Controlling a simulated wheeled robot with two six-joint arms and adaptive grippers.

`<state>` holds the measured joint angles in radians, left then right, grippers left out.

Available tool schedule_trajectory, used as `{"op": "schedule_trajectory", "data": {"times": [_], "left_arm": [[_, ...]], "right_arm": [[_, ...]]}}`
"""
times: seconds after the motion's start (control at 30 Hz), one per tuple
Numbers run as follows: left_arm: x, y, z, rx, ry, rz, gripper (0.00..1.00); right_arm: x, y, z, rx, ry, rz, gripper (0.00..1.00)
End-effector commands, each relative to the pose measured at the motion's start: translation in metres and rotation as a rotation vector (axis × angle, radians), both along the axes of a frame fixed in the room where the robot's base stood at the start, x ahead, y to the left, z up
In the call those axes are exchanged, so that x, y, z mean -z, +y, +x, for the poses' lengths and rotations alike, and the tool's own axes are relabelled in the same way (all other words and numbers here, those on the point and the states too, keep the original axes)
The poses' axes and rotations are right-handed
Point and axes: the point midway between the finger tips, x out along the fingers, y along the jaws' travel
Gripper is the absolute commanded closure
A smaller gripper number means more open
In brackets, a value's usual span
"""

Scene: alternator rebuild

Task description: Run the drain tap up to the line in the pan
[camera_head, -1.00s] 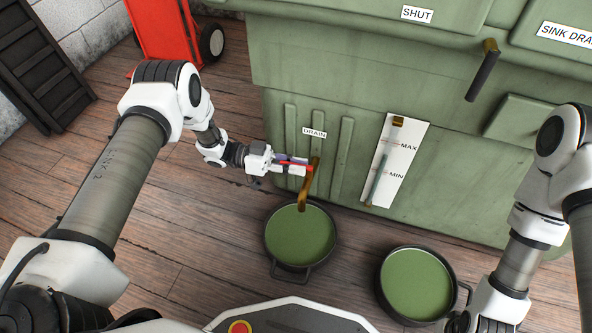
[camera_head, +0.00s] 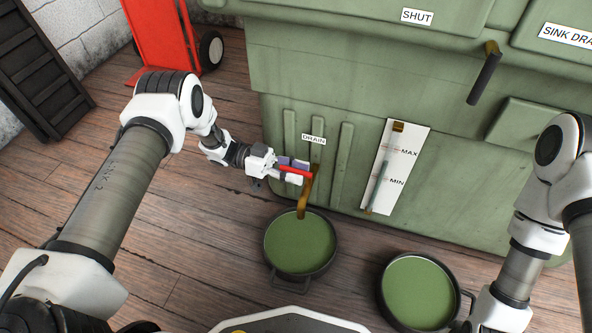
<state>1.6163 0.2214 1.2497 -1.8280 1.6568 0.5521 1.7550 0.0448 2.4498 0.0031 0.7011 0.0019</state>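The brass drain tap (camera_head: 306,195) sticks out of the green machine below the DRAIN label (camera_head: 314,139). Its red lever (camera_head: 296,171) points left and slants slightly. My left gripper (camera_head: 293,170) has its fingers on both sides of the lever and looks shut on it. A round dark-rimmed pan (camera_head: 268,262) stands on the floor under the spout. Its inside shows an even green surface; I can make out no line in it. No separate stream shows below the spout. My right arm comes down at the lower right, and its gripper is out of view.
A second dark pan (camera_head: 461,287), also green inside, stands to the right. A white gauge plate (camera_head: 407,150) with MAX and MIN marks is on the machine (camera_head: 340,90). A dark lever (camera_head: 484,78) hangs at upper right. A red hand truck (camera_head: 155,40) stands at the back left.

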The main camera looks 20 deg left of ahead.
Motion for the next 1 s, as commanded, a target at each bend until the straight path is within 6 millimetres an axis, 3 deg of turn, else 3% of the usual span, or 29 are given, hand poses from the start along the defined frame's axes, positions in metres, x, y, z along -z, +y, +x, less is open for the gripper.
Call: {"op": "schedule_trajectory", "data": {"times": [0.17, 0.27, 0.6, 0.7, 1.0], "left_arm": [[0.000, 0.003, 0.000, -0.001, -0.001, -0.001, 0.59], [0.000, 0.015, 0.001, -0.002, -0.002, -0.001, 0.59], [0.001, 0.098, 0.005, -0.003, -0.001, 0.001, 0.59], [0.000, 0.113, 0.006, -0.002, 0.000, 0.000, 0.59], [0.000, 0.120, 0.006, 0.001, 0.001, 0.000, 0.59]], "right_arm": [[0.000, 0.000, 0.000, 0.000, 0.001, 0.000, 1.00], [0.000, 0.000, 0.000, 0.000, 0.001, 0.000, 1.00], [0.000, 0.000, 0.000, 0.000, 0.000, 0.000, 1.00], [0.000, 0.000, 0.000, 0.000, 0.000, 0.000, 1.00], [0.000, 0.000, 0.000, 0.000, 0.000, 0.000, 1.00]]}}
